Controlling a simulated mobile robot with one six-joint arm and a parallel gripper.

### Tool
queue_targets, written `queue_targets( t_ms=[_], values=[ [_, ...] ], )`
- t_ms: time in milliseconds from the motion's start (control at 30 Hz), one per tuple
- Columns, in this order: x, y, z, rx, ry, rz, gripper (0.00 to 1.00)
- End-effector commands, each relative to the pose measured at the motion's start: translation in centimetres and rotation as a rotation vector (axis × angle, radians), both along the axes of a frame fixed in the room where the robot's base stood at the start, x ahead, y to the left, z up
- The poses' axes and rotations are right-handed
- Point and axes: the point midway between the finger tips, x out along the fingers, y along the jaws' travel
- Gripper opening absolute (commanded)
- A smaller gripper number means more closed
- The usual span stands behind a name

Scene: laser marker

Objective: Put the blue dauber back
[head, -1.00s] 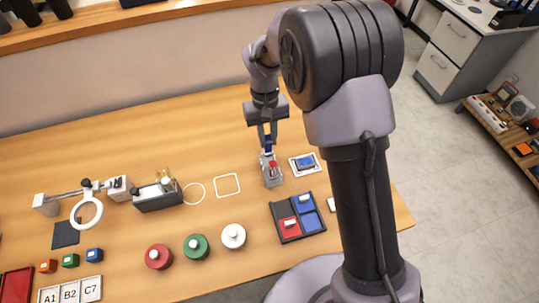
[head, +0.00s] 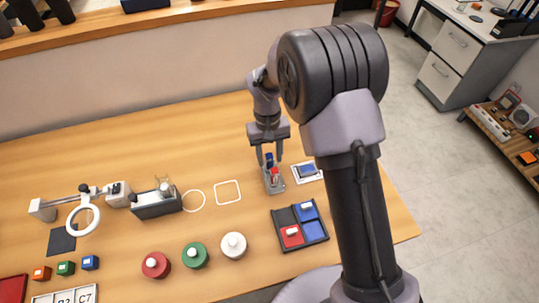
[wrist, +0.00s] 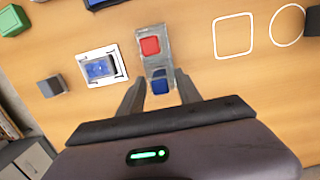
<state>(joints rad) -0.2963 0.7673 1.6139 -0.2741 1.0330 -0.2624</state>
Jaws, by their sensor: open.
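The blue dauber (head: 269,159) stands in the rear slot of a small grey holder (head: 275,187). A red dauber (head: 274,174) stands in the front slot. My gripper (head: 269,157) is open, with one finger on each side of the blue dauber. In the wrist view the blue dauber (wrist: 160,84) lies between the spread fingertips (wrist: 160,92), with a gap visible on both sides. The red dauber (wrist: 150,46) is beyond it in the clear-looking holder (wrist: 146,33). The lower part of the blue dauber is hidden by the holder.
A blue pad in a white frame (head: 307,172) lies close right of the holder. A dark tray (head: 286,217) with red and blue pieces is in front. White square (head: 228,191) and circle (head: 193,201) outlines lie left. Red (head: 156,265), green (head: 195,255) and white (head: 233,246) round pieces stand nearer.

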Motion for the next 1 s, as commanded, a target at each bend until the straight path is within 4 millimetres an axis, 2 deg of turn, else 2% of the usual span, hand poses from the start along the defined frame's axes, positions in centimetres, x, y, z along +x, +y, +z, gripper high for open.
queue_targets(
  t_ms=[133, 400, 500, 767, 867, 967, 1000],
  values=[
    [0.2, 0.1, 1.7, 0.001, -0.002, 0.0, 0.41],
    [1.1, 0.3, 9.4, 0.001, -0.002, -0.001, 0.41],
    [1.3, 0.4, 11.2, 0.0, -0.002, 0.0, 0.41],
    [1.3, 0.3, 12.7, 0.003, -0.004, -0.005, 0.41],
    [0.3, -1.0, 16.2, 0.03, -0.053, -0.058, 0.41],
    [-3.1, -3.5, 22.4, 0.085, -0.151, -0.171, 0.41],
    [-5.0, -4.6, 24.6, 0.111, -0.194, -0.225, 0.41]
  ],
)
